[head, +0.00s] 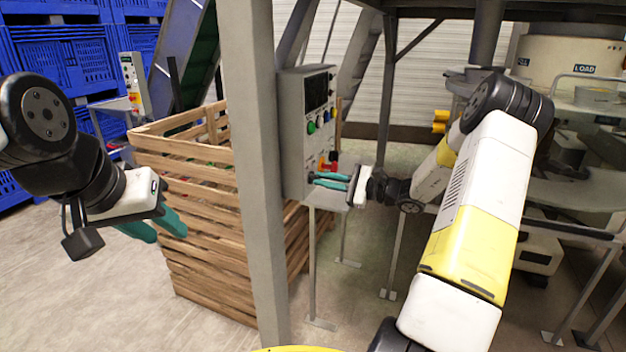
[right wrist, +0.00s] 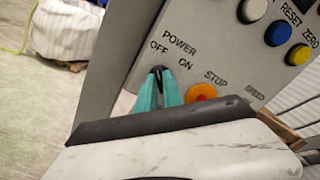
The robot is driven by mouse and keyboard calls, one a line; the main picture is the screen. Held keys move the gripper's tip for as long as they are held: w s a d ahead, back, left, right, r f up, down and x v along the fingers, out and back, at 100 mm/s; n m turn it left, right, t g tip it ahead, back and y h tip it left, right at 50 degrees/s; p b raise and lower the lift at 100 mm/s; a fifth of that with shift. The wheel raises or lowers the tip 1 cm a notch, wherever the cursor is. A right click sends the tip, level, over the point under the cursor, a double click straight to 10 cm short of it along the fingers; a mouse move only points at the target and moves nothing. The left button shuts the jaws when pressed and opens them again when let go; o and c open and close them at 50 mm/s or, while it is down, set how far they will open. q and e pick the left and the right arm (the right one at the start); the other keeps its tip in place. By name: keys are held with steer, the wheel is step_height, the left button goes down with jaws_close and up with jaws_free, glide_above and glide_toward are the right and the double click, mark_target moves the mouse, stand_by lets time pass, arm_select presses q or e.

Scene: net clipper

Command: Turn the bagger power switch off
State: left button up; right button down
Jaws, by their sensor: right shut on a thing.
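The bagger control box (head: 292,135) is a grey panel on a stand in the middle of the head view. Its black power switch (right wrist: 158,71) shows in the right wrist view, below the POWER label and between the OFF and ON marks. My right gripper (head: 316,181) reaches the lower part of the panel from the right. Its teal fingers (right wrist: 158,88) are shut on the switch and cover most of it, so I cannot tell which mark it points to. My left gripper (head: 166,228) is open and empty at the left, in front of the wooden crate.
A grey post (head: 255,180) and a slatted wooden crate (head: 205,260) stand left of the panel.

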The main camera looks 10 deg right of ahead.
steer(key=shift+f+n, duration=0.1)
steer(key=shift+n, duration=0.2)
steer(key=c, duration=1.5)
jaws_free()
steer(key=shift+d, duration=0.1)
steer(key=v, duration=0.7)
steer(key=shift+s+d, duration=0.25)
steer(key=shift+d, duration=0.05)
